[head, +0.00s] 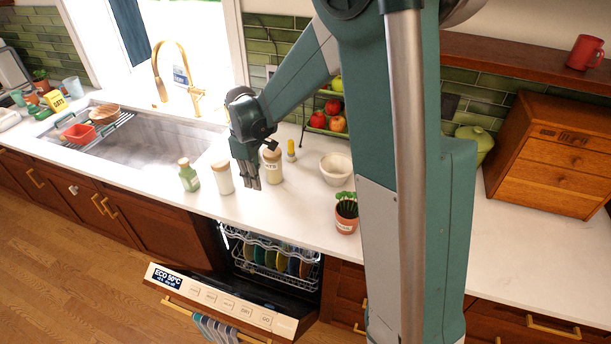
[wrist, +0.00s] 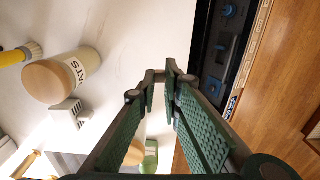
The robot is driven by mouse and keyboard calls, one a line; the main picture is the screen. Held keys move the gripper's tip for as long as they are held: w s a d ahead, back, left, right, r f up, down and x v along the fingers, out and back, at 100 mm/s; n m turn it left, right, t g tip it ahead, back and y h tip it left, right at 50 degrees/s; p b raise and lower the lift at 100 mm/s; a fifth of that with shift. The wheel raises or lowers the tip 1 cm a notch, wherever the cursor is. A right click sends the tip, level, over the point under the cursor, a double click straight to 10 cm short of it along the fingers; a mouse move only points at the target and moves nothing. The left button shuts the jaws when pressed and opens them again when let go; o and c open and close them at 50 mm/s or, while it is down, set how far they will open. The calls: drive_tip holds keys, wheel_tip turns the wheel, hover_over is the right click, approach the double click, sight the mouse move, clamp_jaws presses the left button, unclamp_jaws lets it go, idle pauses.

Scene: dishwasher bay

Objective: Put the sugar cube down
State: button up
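My gripper (head: 253,184) hangs over the white counter, fingers down, in front of the oats jar (head: 273,166). The wrist view also shows my gripper (wrist: 161,77), its two green ribbed fingers running close together at the tips with a narrow pale gap between them. I cannot make out the sugar cube in either view. A white cube at the tips would be hard to tell from the white counter, so I cannot see whether the fingers hold it.
A white jar (head: 222,177) and a green bottle (head: 189,176) stand left of my gripper. A white bowl (head: 336,168) and a potted cactus (head: 346,217) stand right. The dishwasher door (head: 220,301) is open below the counter edge. Bare counter (head: 280,214) lies in front of the jars.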

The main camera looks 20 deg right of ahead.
wheel_tip(320, 180, up, 2)
drive_tip(key=w+d, duration=0.7)
drive_tip(key=d, duration=0.5)
drive_tip(key=b, duration=0.1)
hover_over(308, 173)
wheel_tip(308, 173, down, 4)
drive_tip(key=shift+s+f, duration=0.1)
drive_tip(key=shift+f, duration=0.5)
drive_tip(key=shift+f, duration=3.15)
drive_tip(key=shift+f, duration=1.9)
